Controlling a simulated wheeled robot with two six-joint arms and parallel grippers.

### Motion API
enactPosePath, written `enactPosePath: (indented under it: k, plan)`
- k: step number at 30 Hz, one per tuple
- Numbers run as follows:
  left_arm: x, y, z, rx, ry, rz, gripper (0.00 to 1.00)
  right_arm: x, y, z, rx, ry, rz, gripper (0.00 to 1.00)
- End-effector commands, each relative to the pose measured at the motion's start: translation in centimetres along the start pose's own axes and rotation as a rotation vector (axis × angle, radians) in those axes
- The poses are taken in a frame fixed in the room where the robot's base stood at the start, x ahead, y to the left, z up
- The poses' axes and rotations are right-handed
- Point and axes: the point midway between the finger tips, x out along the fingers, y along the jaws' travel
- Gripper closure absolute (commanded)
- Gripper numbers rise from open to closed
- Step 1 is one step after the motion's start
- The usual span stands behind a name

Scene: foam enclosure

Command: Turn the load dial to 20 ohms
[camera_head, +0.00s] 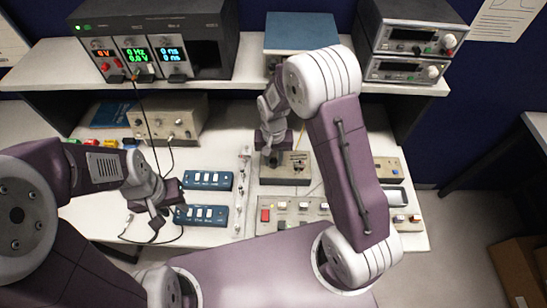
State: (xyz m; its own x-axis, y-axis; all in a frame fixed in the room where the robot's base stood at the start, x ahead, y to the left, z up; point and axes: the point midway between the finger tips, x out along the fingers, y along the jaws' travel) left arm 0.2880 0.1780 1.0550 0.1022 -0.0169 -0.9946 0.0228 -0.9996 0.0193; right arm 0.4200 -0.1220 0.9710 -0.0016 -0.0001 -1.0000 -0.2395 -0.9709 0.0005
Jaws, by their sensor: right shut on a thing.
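The grey box (291,181) with dark parts on its top stands at the middle of the bench and seems to carry the load dial. My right gripper (272,156) points down at the left part of that box and is shut on what seems to be its dial. The dial and its markings are hidden or too small to read. My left gripper (158,217) hangs over the left part of the bench beside a black cable. Its fingers are too small and dark to tell whether they are open.
Two blue switch modules (208,181) lie between my grippers. A control panel (290,212) with a red switch lies in front of the grey box. A power supply rack (150,45), a blue box (300,32) and stacked instruments (408,35) stand on the upper shelf.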

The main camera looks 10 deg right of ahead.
Motion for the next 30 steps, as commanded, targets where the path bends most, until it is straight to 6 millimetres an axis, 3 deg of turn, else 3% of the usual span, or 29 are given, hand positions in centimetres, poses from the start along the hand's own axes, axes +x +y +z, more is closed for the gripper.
enactPosePath:
  k: [18,19,21,30]
  plan:
    - [-0.12,0.00,-0.01,0.000,0.000,0.000,0.64,-0.07,-0.01,-0.01,0.039,0.000,0.000,1.00]
    - [-0.12,0.00,-0.01,0.000,0.000,0.000,0.64,-0.07,-0.02,-0.01,0.039,0.000,0.000,0.66]
    - [-0.12,0.00,-0.01,0.000,0.000,0.000,0.64,-0.07,-0.02,-0.01,0.039,0.000,0.000,0.52]
    - [-0.06,0.00,0.00,0.000,0.000,0.000,0.64,-0.19,-0.02,-0.04,0.038,0.001,-0.001,0.52]
